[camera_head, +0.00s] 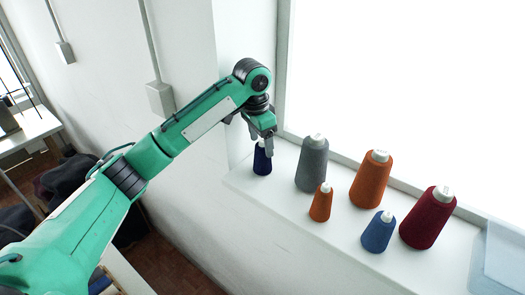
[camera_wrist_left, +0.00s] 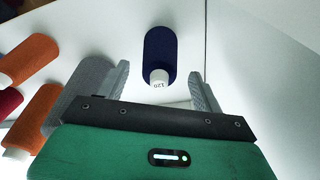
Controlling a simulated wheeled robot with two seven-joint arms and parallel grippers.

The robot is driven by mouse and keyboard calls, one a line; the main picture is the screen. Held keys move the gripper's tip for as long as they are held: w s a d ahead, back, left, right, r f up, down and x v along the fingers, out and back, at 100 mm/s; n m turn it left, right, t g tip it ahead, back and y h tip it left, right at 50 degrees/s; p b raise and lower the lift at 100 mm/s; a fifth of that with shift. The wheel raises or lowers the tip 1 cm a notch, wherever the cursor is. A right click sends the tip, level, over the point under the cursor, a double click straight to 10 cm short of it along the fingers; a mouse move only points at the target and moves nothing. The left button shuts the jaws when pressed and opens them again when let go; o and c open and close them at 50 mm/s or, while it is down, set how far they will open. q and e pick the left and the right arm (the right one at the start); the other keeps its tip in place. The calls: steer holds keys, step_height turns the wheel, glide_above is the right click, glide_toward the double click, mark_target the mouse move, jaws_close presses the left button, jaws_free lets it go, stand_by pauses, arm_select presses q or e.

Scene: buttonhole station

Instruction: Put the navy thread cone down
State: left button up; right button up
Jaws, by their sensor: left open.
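The navy thread cone (camera_head: 262,160) stands upright at the left end of the white window sill in the head view. Its top is partly hidden by my left gripper (camera_head: 266,146), which is just above it. In the left wrist view the navy cone (camera_wrist_left: 160,48), with a white tip marked 120, shows between and beyond the two grey fingers of my left gripper (camera_wrist_left: 158,84). The fingers are open, with a gap on each side of the tip, and do not appear to touch the cone. My right gripper is not in view.
On the sill (camera_head: 285,213), a grey cone (camera_head: 312,165) stands closest to the navy one. A small orange cone (camera_head: 321,204), large orange cone (camera_head: 371,181), blue cone (camera_head: 378,233) and dark red cone (camera_head: 427,219) stand further right. A translucent bin (camera_head: 500,262) is at the far right.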

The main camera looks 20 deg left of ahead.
arm_select(q)
steer(key=r, duration=0.7)
steer(key=shift+s+a, duration=0.3)
steer(key=shift+s, duration=0.1)
